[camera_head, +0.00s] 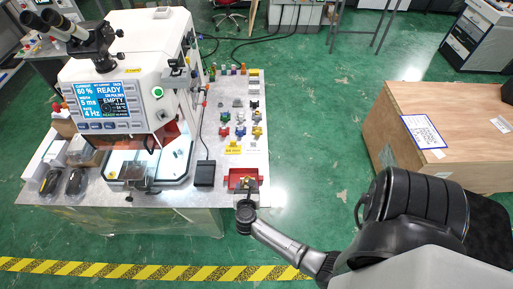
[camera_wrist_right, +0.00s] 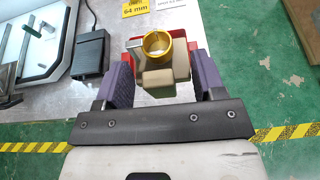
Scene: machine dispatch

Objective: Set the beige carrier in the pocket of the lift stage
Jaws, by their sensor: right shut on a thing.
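The beige carrier (camera_wrist_right: 158,82) is a pale block with a gold ring on top, seen large in the right wrist view. My right gripper (camera_wrist_right: 163,85) has its purple fingers on both sides of it and is shut on it. In the head view my right gripper (camera_head: 246,190) is over the red tray at the table's front right corner and hides most of the carrier. The machine's lit bay (camera_head: 148,160) is to the left, with a dark grey fixture (camera_head: 138,174) at its front. I cannot tell whether this is the lift stage, and its pocket is not clear. My left gripper is not in view.
The red tray (camera_head: 232,179) lies under and behind the carrier. A black box (camera_head: 204,173) stands between it and the bay. Several small coloured parts (camera_head: 240,130) stand in rows behind the tray. A wooden crate (camera_head: 435,130) is on the floor at right.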

